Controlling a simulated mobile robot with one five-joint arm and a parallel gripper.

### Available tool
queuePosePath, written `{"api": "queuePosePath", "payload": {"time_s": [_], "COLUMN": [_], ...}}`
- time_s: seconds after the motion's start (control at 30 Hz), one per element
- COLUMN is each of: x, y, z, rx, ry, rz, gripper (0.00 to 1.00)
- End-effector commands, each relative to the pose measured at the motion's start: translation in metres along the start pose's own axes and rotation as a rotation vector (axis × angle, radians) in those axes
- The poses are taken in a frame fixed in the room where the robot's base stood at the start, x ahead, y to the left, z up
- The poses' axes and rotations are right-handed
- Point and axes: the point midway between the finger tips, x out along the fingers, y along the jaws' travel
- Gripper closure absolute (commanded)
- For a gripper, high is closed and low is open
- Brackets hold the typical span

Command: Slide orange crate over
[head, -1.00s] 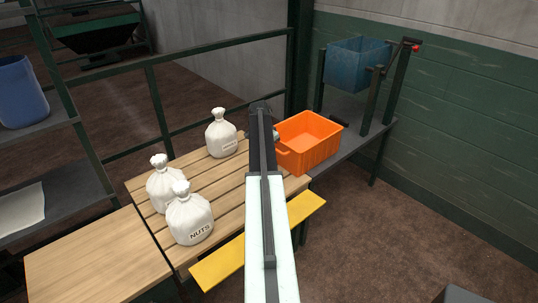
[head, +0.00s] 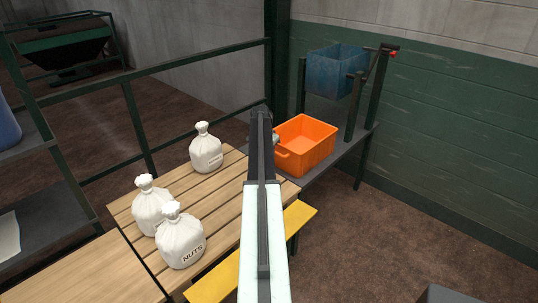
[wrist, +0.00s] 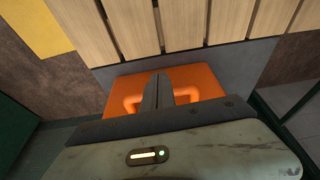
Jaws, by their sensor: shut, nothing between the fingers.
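The orange crate (head: 312,150) is open-topped and upright on the grey shelf, just past the right end of the slatted wooden table (head: 232,185). In the wrist view the crate (wrist: 204,82) lies right under my fingers, with its handle loops on either side of them. My gripper (wrist: 158,90) is shut and empty, its fingers at the crate's near side. I cannot tell whether they touch it. In the head view my arm hides most of the gripper; only a small grey part shows beside the crate's left wall.
Three white sacks, one marked NUTS (head: 182,238), stand on the wooden table. A blue tilting bin (head: 338,72) hangs in a frame behind the crate. A yellow board (head: 300,222) runs along the table's front. A green railing (head: 135,125) stands behind the table.

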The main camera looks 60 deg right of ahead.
Motion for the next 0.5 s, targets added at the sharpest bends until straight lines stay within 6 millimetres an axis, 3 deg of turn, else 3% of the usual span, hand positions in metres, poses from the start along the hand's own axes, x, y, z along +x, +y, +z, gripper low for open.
{"api": "queuePosePath", "payload": {"time_s": [0.27,0.5], "x": [-0.002,-0.018], "y": [-0.001,0.002], "z": [0.008,0.045], "rx": [-0.004,-0.006], "ry": [0.0,0.0], "rz": [-0.001,-0.002], "gripper": [1.0,1.0]}}
